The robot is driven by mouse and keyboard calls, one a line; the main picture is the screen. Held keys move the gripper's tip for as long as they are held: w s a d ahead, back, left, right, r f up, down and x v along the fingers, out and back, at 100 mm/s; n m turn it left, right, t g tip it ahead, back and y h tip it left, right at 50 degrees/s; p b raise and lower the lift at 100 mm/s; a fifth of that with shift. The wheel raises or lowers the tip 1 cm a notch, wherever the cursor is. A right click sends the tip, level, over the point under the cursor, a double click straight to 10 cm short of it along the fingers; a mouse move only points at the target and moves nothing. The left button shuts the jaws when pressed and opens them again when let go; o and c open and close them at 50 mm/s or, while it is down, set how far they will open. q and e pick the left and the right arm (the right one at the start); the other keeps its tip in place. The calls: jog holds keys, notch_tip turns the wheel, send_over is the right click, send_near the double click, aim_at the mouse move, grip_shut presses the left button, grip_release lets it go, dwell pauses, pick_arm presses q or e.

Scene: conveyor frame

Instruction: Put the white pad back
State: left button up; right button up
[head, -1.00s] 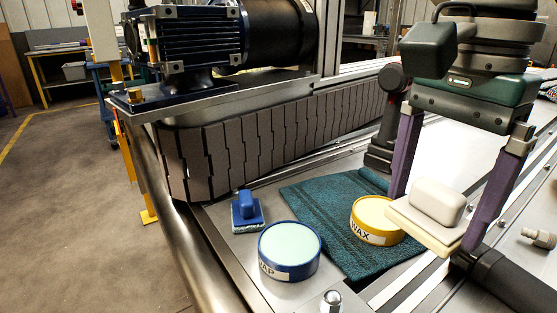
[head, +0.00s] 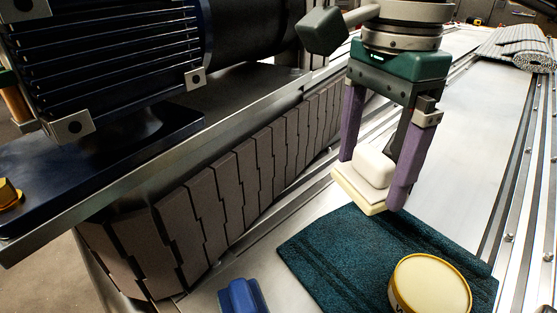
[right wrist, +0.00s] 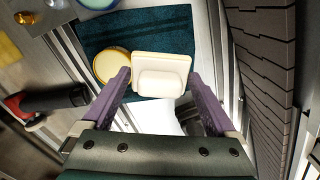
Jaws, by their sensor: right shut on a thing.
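The white pad (head: 374,168), a pale block handle on a cream base, is between the purple fingers of my right gripper (head: 371,182). The gripper is shut on it and holds it, seemingly raised, by the far edge of the teal cloth (head: 322,252) in the head view. In the right wrist view the pad (right wrist: 161,80) covers part of the cloth (right wrist: 150,28), beside the yellow wax tin (right wrist: 112,64). The tin (head: 430,286) stands on the cloth in the head view, cut by the lower edge. My left gripper is not in view.
A blue-handled pad (head: 242,297) sits at the bottom edge. The slatted conveyor belt (head: 215,205) and motor (head: 110,65) stand on the left. A grey rolled mat (head: 520,48) lies at the far right. The metal surface (head: 455,130) right of the gripper is clear.

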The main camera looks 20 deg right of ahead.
send_over(347, 254)
notch_tip(347, 254, down, 8)
jog(key=shift+r+b, duration=0.1)
jog(key=shift+b, duration=0.35)
notch_tip(347, 254, down, 4)
jog(key=shift+f+b, duration=0.2)
jog(key=shift+b, duration=0.2)
jog(key=shift+f, duration=0.15)
jog(key=o, duration=0.8)
jog(key=shift+o, duration=0.2)
